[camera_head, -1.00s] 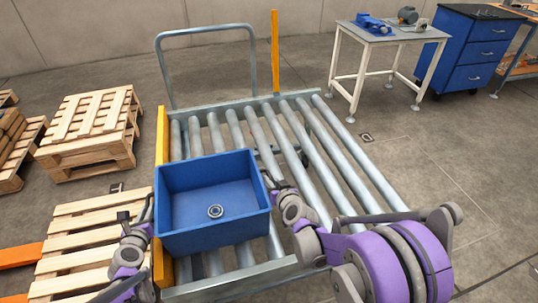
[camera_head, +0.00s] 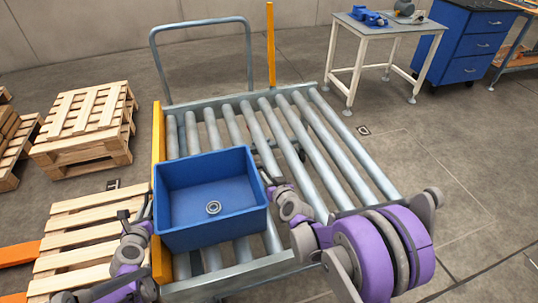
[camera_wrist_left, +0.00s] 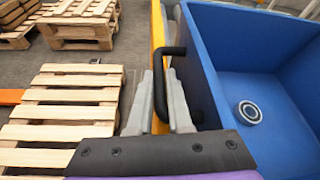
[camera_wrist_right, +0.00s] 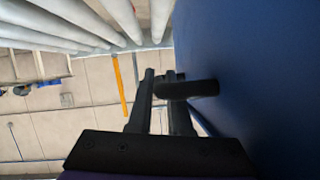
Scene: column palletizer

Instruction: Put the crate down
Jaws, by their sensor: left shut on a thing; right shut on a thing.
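The blue crate (camera_head: 210,232) is open-topped and roughly level over the left front part of the roller bed (camera_head: 236,130). I cannot tell whether its bottom touches the rollers. A small metal ring (camera_head: 213,208) lies on its floor. My left gripper (camera_head: 147,212) is shut on the crate's left side handle, a black bar (camera_wrist_left: 172,51) between the fingers in the left wrist view. My right gripper (camera_head: 268,184) is at the crate's right side, shut on the dark right handle (camera_wrist_right: 190,88) seen in the right wrist view.
A yellow rail (camera_head: 159,140) runs along the bed's left edge, close to the crate. Rollers to the right and behind are bare. A wooden pallet (camera_head: 80,232) lies at left, stacked pallets (camera_head: 85,130) behind it. A grey table (camera_head: 388,30) stands far right.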

